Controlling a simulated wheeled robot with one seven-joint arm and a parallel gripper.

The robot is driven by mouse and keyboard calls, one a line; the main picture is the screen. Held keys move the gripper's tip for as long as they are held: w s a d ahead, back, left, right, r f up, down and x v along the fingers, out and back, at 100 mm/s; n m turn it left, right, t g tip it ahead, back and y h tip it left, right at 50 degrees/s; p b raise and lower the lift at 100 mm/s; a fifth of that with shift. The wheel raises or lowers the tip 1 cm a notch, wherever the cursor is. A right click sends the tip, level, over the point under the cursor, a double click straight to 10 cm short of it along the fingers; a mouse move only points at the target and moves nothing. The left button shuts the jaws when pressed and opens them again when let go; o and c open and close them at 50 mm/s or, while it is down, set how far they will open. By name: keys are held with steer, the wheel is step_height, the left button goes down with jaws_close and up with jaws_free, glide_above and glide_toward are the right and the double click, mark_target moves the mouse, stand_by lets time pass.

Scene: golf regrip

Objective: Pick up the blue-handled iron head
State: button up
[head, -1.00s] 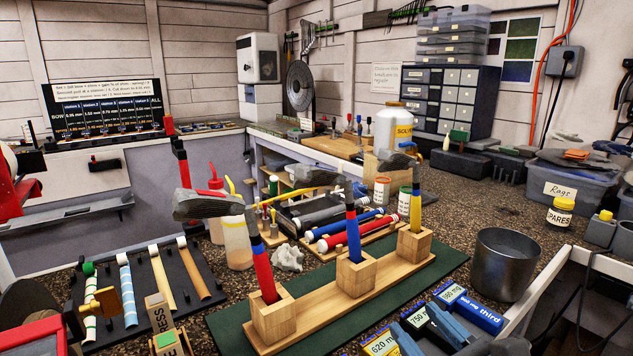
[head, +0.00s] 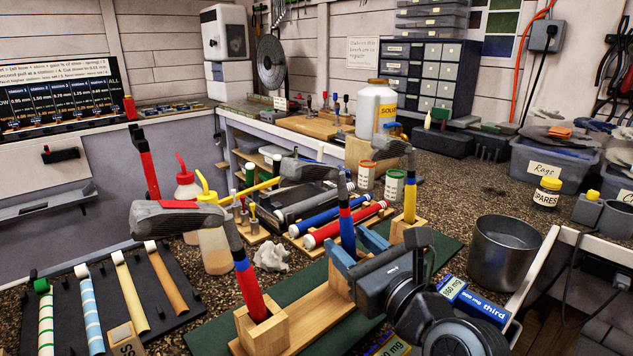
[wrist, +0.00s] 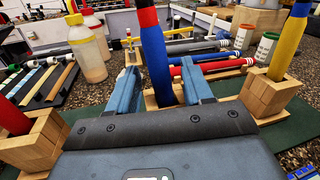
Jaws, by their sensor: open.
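The blue-handled iron head (head: 347,228) stands upright in the middle wooden block of a three-block rack. Its grey head (head: 308,171) is at the top, with red and black bands below it. My gripper (head: 356,248) is open and level, low at the blue handle. In the wrist view the blue handle (wrist: 155,62) stands between the two blue fingers, with gaps at both sides. I cannot tell how deep it sits between them. My gripper and arm hide most of the middle block.
A red-handled iron head (head: 250,290) stands in the left block and a yellow-handled one (head: 410,190) in the right block. A green mat (head: 440,262) lies under the rack. A metal pot (head: 505,255) is at right, squeeze bottles (head: 213,245) at left.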

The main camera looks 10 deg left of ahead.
steer(key=shift+w+a, duration=0.4)
steer(key=shift+w, duration=0.15)
steer(key=shift+c, duration=0.3)
jaws_close()
